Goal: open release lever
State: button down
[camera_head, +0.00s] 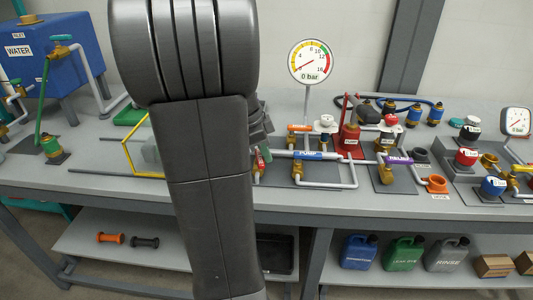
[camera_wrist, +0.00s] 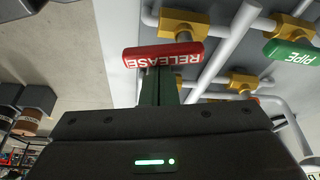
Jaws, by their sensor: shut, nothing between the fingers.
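The release lever (camera_wrist: 165,53) is a red bar with white RELEASE lettering, upside down in the wrist view. It sits on a brass valve on a grey pipe and lies crosswise in the picture. My gripper (camera_wrist: 158,72) is shut and empty. Its dark fingertips end right at the lever's near edge, and I cannot tell whether they touch it. In the head view my arm covers much of the spot. A small red piece (camera_head: 258,166) beside the arm may be this lever, but it is too small to read.
A green PIPE lever (camera_wrist: 290,53) is close by on the right in the wrist view. In the head view, the blue PUMP lever (camera_head: 308,155), the purple RELIEF lever (camera_head: 397,159) and a gauge reading 0 bar (camera_head: 310,61) stand right of my arm. Pipes crowd the bench.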

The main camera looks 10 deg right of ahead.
jog(key=shift+w, duration=0.4)
jog(key=shift+d, duration=0.25)
jog(key=d, duration=0.3)
jog(key=shift+s, duration=0.2)
jog(key=p+v, duration=0.1)
jog(key=v, duration=0.9)
jog(key=shift+d+f, duration=0.1)
jog(key=shift+d, duration=0.1)
